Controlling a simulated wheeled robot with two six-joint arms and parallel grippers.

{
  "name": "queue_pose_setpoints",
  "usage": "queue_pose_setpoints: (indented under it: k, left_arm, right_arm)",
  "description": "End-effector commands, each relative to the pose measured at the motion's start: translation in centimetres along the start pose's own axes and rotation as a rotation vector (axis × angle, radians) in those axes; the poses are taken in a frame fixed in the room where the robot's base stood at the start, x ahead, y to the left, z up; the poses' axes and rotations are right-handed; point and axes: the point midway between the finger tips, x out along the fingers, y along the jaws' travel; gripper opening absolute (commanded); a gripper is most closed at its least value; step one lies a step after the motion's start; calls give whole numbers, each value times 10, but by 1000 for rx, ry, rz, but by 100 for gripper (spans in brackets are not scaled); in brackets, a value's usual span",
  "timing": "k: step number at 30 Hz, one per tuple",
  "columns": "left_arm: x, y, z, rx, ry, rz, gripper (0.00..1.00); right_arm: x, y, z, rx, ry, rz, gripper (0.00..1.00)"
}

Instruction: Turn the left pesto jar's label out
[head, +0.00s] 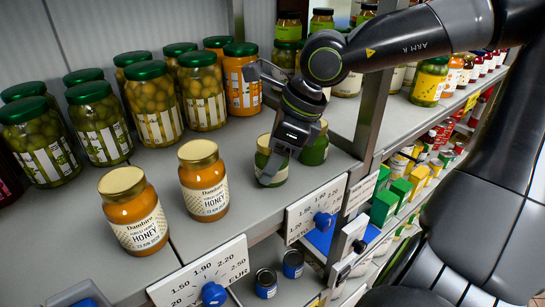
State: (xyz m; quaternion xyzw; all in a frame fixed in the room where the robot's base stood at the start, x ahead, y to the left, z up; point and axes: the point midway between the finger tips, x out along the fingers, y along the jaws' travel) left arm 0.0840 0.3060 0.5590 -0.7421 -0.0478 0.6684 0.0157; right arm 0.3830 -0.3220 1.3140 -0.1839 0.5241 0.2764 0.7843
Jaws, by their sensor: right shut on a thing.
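Two small green pesto jars stand near the shelf's front edge, right of the honey jars. The left pesto jar (262,158) is upright and mostly covered by my right gripper (273,168), which comes down from above and is shut on it. Which way its label faces cannot be made out. The right pesto jar (318,151) stands close behind my gripper, partly hidden by it. My left gripper is not in view.
Two honey jars, one at the front (135,212) and one nearer (204,181) my gripper, stand to the left. Several green-lidded olive jars (40,140) and an orange jar (243,85) stand behind. A metal post (372,95) rises to the right. Price strips (207,275) line the front edge.

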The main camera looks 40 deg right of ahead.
Motion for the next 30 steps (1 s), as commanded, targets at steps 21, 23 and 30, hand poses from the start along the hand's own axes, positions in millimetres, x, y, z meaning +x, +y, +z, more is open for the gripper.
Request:
queue_pose_setpoints:
  k: [21, 23, 30]
  left_arm:
    - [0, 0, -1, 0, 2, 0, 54]
    - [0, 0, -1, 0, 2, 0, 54]
    - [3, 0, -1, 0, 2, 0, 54]
  right_arm:
    - [0, 0, 0, 1, 0, 0, 79]
    - [-1, 0, 0, 1, -2, 0, 79]
    - [-14, 0, 2, 1, -9, 1, 79]
